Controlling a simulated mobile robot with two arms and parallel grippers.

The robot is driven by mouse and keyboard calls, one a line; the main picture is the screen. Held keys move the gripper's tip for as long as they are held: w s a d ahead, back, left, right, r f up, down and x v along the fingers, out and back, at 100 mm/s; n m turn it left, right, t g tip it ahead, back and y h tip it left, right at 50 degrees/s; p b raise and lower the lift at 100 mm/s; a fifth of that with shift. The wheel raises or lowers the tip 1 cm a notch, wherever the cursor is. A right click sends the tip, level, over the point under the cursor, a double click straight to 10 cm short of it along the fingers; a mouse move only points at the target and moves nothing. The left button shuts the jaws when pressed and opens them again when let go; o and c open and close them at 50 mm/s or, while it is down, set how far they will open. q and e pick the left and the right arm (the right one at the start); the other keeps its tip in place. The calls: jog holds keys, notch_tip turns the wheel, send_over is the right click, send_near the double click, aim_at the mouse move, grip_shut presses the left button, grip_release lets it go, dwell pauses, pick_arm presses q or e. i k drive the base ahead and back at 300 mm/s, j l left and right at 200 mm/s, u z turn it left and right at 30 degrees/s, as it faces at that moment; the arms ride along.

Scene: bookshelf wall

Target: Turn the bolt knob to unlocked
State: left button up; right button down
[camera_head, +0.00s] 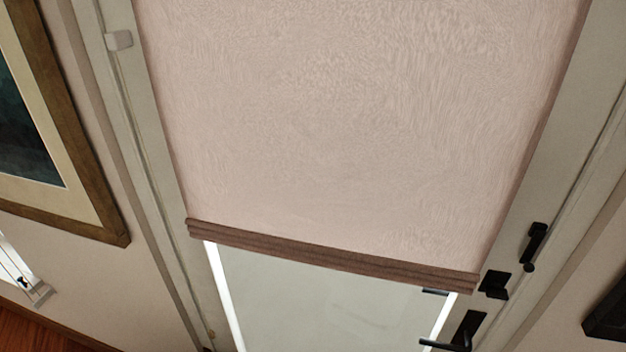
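A pale door with a blind over its glass fills the middle of the head view. Its black hardware is on the right side of the door. A small black block-like fitting (494,284), which looks like the bolt knob, sits beside the right end of the blind's bottom rail. I cannot tell which way it is turned. A black lever handle (461,335) on a plate is below it. A narrow black upright fitting (534,247) with a rounded lower end is up and right of it. I make out neither gripper in this view, and nothing touches the hardware.
The pinkish blind (340,120) ends in a brown bottom rail (330,257). A brown-framed picture (112,228) hangs on the left wall. A white object (22,280), unclear, shows at the left edge. A dark object (607,312) is at the right edge. The view is tilted.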

aim_at(494, 291)
jog(key=z, duration=1.2)
